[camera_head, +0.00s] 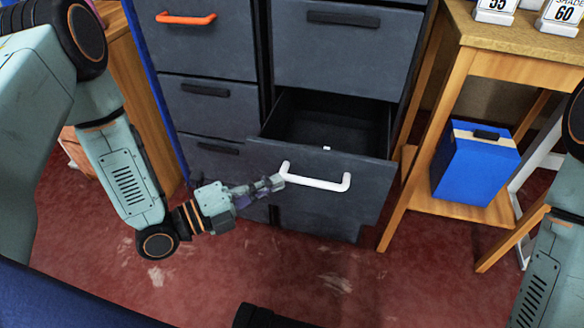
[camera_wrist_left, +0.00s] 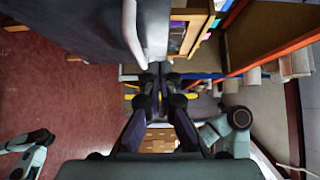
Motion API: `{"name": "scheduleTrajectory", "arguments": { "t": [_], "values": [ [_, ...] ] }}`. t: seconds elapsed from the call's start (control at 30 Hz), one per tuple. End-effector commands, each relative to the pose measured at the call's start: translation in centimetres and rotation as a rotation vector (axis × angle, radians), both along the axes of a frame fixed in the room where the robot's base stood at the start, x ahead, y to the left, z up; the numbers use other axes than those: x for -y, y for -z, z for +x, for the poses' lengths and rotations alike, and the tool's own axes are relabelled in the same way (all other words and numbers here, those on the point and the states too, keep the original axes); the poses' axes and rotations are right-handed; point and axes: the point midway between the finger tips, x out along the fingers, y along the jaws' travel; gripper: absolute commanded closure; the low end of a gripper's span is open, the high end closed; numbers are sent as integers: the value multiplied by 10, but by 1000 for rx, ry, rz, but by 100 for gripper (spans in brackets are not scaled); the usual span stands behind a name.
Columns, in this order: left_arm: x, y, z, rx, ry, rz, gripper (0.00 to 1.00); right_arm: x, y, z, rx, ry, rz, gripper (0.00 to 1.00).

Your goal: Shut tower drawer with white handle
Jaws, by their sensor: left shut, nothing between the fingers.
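The tower drawer with the white handle (camera_head: 330,205) stands pulled out of the dark grey drawer tower (camera_head: 345,60); its dark inside shows and looks mostly empty. The white bar handle (camera_head: 318,182) runs across the top of its front. My left gripper (camera_head: 276,183) is shut and empty, its tips at the left end of the handle. Whether they touch it I cannot tell. In the left wrist view the shut fingertips (camera_wrist_left: 160,70) show close beside the white handle (camera_wrist_left: 133,32). My right gripper is not clearly in view; only part of that arm shows at the right edge.
An orange-handled drawer (camera_head: 186,18) and other dark-handled drawers are shut. A wooden table (camera_head: 520,40) with a blue box (camera_head: 476,160) on its lower shelf stands to the right. The red floor (camera_head: 330,275) before the tower is clear.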

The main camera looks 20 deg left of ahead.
Motion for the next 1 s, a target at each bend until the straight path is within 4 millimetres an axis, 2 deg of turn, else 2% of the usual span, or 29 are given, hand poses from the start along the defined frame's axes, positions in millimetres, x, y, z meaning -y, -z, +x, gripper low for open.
{"name": "scheduleTrajectory", "arguments": {
  "t": [0.27, 0.4, 0.53, 0.7, 1.0],
  "values": [
    [29, 1, 27, 4, 6, 2, 100, 0, 17, 0, 0, 0, 0, 60],
    [27, 1, 49, 6, 1, 1, 100, 0, 25, 0, 0, 0, 0, 60],
    [27, 0, 61, 4, 1, 0, 100, 0, 29, 0, 0, 0, 0, 60],
    [27, 0, 68, 1, 0, -1, 100, 0, 31, 0, 0, 0, 0, 60],
    [26, -1, 68, 1, 0, -1, 100, 0, 30, 0, 0, 0, 0, 60]
  ]
}}
